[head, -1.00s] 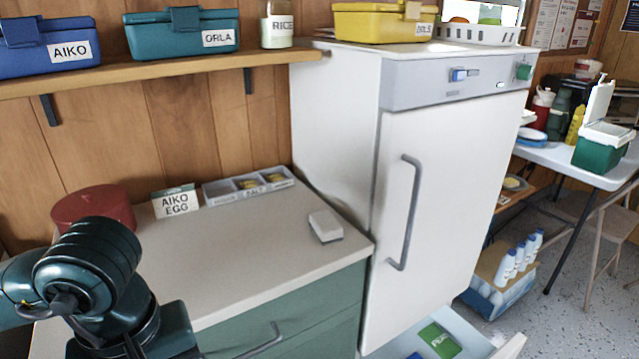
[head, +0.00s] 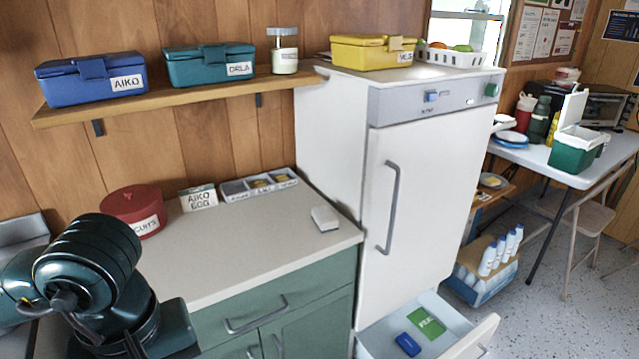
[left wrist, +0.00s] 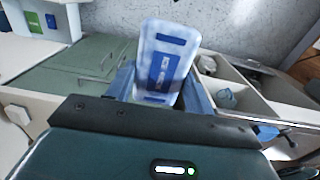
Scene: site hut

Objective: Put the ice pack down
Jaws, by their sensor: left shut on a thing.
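The ice pack (left wrist: 168,52) is white and frosty with blue panels. In the left wrist view it stands out between the blue fingers of my left gripper (left wrist: 160,85), which is shut on it. Its lower end is hidden behind the gripper body. In the head view my left arm fills the lower left corner, and neither its fingers nor the pack can be seen. My right gripper is in neither view.
The fridge's bottom drawer (head: 474,343) is open, with a green packet (head: 427,322) and a blue item (head: 408,344) inside. The counter (head: 250,240) has free room, with a white block (head: 325,218) near its right end. An open compartment (left wrist: 255,100) holds small items.

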